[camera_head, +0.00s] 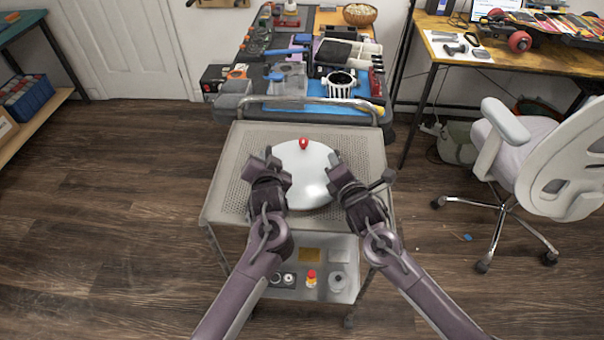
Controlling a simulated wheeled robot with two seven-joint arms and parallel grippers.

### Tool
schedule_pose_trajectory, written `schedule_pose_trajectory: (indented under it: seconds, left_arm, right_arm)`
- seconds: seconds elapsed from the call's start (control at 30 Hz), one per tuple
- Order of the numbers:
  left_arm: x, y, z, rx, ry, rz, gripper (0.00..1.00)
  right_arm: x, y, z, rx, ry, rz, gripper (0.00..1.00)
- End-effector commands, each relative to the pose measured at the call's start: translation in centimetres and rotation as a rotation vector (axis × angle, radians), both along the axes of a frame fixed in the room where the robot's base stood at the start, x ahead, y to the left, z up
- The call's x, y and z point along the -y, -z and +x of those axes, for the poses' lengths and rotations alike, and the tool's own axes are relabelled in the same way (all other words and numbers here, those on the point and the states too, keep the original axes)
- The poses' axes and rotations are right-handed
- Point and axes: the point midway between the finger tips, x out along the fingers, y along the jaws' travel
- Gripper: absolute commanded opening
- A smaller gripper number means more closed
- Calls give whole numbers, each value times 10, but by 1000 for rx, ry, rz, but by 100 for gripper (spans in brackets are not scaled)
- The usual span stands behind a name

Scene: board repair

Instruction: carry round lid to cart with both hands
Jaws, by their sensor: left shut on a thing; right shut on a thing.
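The round lid (308,178) is a pale, shiny dome with a red knob (303,144) near its far edge in the picture. It shows over the perforated top of the grey metal cart (233,192); I cannot tell if it touches the cart. My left gripper (271,163) is shut on the lid's left edge. My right gripper (335,167) is shut on its right edge. My grippers and wrists hide parts of the lid's sides and of the cart top.
The cart's lower shelf holds small parts, among them a red-and-yellow button (311,278). A cluttered workbench (318,19) stands behind the cart. A white office chair (560,165) and a wooden desk (500,58) are at right. The wooden floor (120,220) is clear at left.

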Motion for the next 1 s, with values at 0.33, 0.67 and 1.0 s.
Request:
schedule_pose_trajectory:
  seconds: [0.33,0.67,1.0]
  left_arm:
    - [3,8,0,0,5,-2,33]
    - [2,7,-4,0,2,-1,33]
    - [15,-12,-62,-1,3,-2,33]
  right_arm:
    - [-2,8,-1,0,-4,3,34]
    - [-1,8,0,0,-1,1,34]
    - [0,8,0,-1,-1,0,34]
